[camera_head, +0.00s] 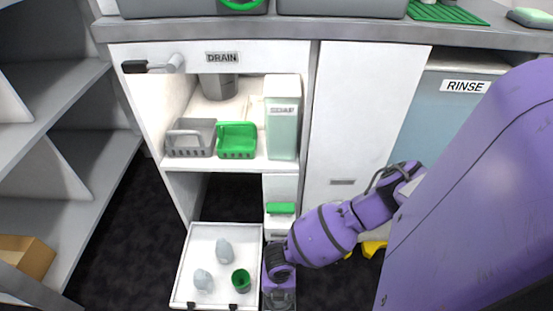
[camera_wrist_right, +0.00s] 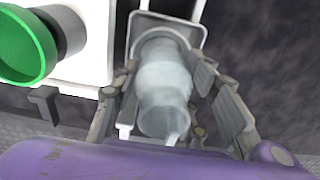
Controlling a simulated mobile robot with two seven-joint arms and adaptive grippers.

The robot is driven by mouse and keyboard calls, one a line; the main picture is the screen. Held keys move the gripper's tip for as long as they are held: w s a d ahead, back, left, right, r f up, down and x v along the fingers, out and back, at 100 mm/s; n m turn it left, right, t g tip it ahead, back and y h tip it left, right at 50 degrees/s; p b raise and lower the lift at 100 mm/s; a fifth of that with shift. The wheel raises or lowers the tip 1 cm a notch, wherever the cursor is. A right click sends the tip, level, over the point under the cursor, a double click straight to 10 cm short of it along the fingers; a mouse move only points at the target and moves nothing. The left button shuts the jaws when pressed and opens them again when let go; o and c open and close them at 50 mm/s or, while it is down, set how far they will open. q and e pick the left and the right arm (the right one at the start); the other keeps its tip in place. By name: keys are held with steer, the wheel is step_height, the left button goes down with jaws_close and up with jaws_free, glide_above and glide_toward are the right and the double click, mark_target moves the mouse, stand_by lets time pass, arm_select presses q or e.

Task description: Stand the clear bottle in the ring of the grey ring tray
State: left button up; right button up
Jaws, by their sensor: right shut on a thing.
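The clear bottle (camera_wrist_right: 163,92) is between the two fingers of my right gripper (camera_wrist_right: 166,74) in the wrist view, and the gripper is shut on it. Behind the bottle's far end is a grey square-rimmed piece (camera_wrist_right: 138,32), which looks like the grey ring tray. The bottle covers its middle, so I cannot tell whether the bottle is inside the ring or only over it. In the head view my right gripper (camera_head: 279,292) is at the bottom edge, just right of the white drawer; the bottle cannot be made out there. My left gripper is not in view.
The open white drawer (camera_head: 202,243) holds two pale bottles (camera_head: 224,251) (camera_head: 203,281) and a green cup (camera_head: 241,280), close left of my gripper. Above it, a shelf carries a grey basket (camera_head: 190,139), a green basket (camera_head: 237,139) and a tall labelled container (camera_head: 282,130).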

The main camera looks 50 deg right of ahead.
step_height(320, 180, down, 4)
steer(key=shift+r+b, duration=0.25)
steer(key=shift+b, duration=0.6)
steer(key=shift+f, duration=0.3)
steer(key=shift+f+b, duration=0.2)
steer(key=shift+b, duration=0.15)
steer(key=shift+s, duration=0.1)
steer(key=shift+c, duration=0.4)
steer(key=o, duration=1.1)
steer(key=shift+o, duration=1.2)
steer(key=shift+s+f, duration=0.1)
steer(key=shift+f, duration=0.1)
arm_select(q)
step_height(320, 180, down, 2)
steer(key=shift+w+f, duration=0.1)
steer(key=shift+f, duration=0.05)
